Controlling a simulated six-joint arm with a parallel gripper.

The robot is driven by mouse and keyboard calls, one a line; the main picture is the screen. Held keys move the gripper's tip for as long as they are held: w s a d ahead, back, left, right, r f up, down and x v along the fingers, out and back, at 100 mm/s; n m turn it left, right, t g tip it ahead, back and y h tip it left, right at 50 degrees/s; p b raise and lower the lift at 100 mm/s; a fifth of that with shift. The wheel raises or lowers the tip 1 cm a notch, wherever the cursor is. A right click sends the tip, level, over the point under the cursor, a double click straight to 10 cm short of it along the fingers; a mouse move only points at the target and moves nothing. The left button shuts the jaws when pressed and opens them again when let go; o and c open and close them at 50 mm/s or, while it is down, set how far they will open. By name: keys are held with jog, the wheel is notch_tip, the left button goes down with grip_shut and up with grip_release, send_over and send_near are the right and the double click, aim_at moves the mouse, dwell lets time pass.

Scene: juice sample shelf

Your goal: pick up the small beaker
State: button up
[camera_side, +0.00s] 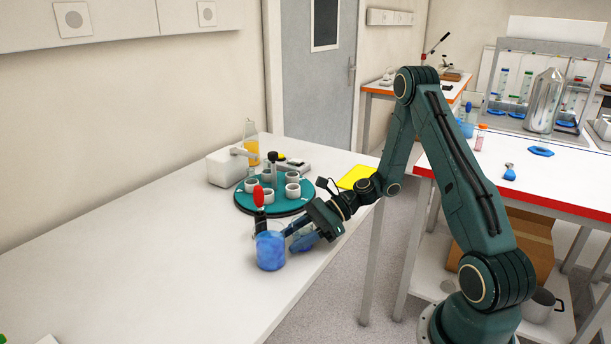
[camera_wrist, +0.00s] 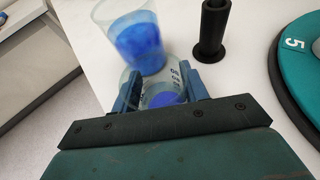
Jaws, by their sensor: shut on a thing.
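The small beaker (camera_wrist: 160,92) is clear glass with dark printed marks and some blue inside. In the wrist view it sits between the two blue fingers of my gripper (camera_wrist: 160,84), which is shut on it. In the side view my gripper (camera_side: 295,234) is low at the table's near edge, and the small beaker (camera_side: 303,240) is partly hidden by the fingers. I cannot tell whether its base touches the table.
A larger beaker of blue liquid (camera_side: 270,252) stands close beside it, also in the wrist view (camera_wrist: 138,42). A black stand (camera_wrist: 212,32) with a red-handled tool (camera_side: 259,197) is nearby. A teal carousel (camera_side: 274,206) with several white cups is behind. The table's left is clear.

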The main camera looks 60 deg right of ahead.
jog(key=shift+r, duration=0.2)
notch_tip(320, 180, up, 20)
jog(key=shift+f, duration=0.2)
dwell(0.5)
jog(key=shift+r, duration=0.1)
dwell(0.5)
notch_tip(320, 180, up, 5)
send_over(296, 223)
jog(key=shift+w, duration=0.1)
dwell(0.5)
jog(key=shift+w+a, duration=0.1)
